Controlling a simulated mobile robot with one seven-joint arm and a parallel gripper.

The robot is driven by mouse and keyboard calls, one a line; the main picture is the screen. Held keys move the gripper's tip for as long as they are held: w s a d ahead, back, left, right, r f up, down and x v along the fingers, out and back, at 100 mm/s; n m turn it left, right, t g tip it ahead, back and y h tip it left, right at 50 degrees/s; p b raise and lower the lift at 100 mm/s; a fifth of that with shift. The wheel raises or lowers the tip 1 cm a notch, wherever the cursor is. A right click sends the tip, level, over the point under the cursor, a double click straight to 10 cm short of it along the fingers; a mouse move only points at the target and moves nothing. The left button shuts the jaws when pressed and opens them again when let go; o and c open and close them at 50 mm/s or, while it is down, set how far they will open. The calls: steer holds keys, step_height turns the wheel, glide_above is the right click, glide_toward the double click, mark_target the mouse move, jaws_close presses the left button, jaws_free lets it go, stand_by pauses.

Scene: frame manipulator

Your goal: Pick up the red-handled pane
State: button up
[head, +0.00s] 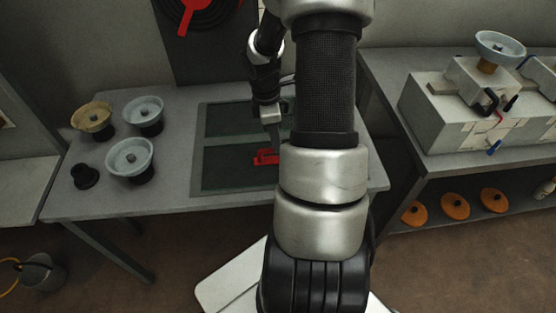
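The red handle (264,157) lies on the dark green pane (222,170), flat on the grey table in the head view. My arm hides the pane's right part. My gripper (273,141) points down just above the red handle, near its right end. The fingers are small and partly beside my arm, so I cannot tell whether they are open or shut, or whether they touch the handle. A second dark green panel area (228,118) lies behind the first.
Pale blue bowl-like cups (130,158), a tan one (92,117) and a black knob (85,176) stand on the table (175,186) at left. A shelf at right holds a pale block (440,115) and orange discs (455,205). A bucket (42,272) stands lower left.

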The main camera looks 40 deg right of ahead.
glide_above(278, 155)
steer(key=s+a, duration=0.1)
steer(key=s, duration=0.1)
steer(key=f, duration=0.5)
steer(key=shift+w+a+b, duration=0.15)
steer(key=shift+w+b, duration=0.05)
steer(key=shift+b, duration=0.15)
jaws_close()
steer(key=shift+r, duration=0.1)
stand_by(0.6)
